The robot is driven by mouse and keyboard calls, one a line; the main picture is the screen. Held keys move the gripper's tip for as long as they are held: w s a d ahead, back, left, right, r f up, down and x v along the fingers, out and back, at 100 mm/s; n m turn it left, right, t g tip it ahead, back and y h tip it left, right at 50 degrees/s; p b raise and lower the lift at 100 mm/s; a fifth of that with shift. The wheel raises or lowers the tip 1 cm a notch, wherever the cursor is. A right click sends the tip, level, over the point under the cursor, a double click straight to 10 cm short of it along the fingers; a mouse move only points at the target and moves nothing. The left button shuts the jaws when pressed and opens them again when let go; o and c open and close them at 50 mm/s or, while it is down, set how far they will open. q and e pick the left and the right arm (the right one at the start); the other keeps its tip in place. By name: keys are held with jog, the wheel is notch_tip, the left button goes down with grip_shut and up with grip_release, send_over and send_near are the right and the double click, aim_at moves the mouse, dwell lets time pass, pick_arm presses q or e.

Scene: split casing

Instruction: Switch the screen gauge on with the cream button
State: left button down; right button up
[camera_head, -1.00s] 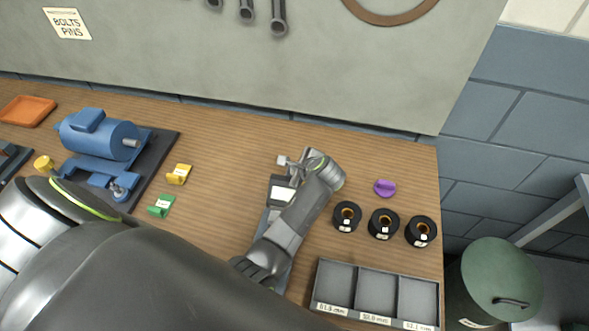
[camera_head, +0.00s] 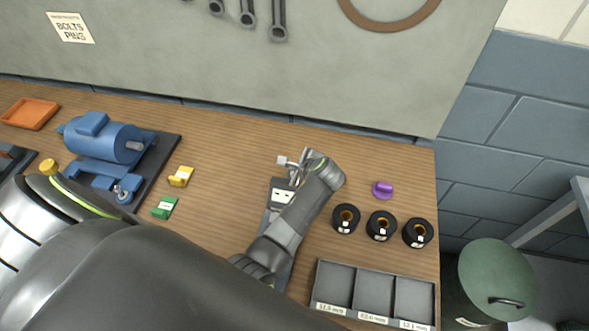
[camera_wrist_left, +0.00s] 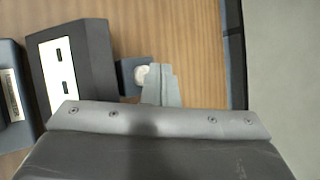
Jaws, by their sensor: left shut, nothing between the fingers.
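The screen gauge (camera_head: 281,196) stands on the bench, partly hidden under my left arm. Its pale screen shows two dark marks, and in the left wrist view the gauge (camera_wrist_left: 88,60) shows the same marks. The round cream button (camera_wrist_left: 141,75) sits on a blue-grey tab beside the gauge housing. My left gripper (camera_head: 285,161) is shut and empty, held low by the tab. In the wrist view its fingertips (camera_wrist_left: 159,72) are right beside the button and overlap its edge; I cannot tell whether they touch it. My right gripper is out of view.
Several black rings (camera_head: 381,225) and a purple knob (camera_head: 382,190) lie to the right of my arm, above a grey three-compartment tray (camera_head: 374,264). A blue motor (camera_head: 104,138), yellow block (camera_head: 181,176) and green block (camera_head: 165,207) are at left. The bench between is clear.

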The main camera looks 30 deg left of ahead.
pick_arm(q)
notch_tip(320, 180, up, 2)
jog(key=p, duration=0.3)
jog(key=shift+r, duration=0.2)
jog(key=shift+r+p, duration=0.3)
jog(key=shift+r, duration=1.5)
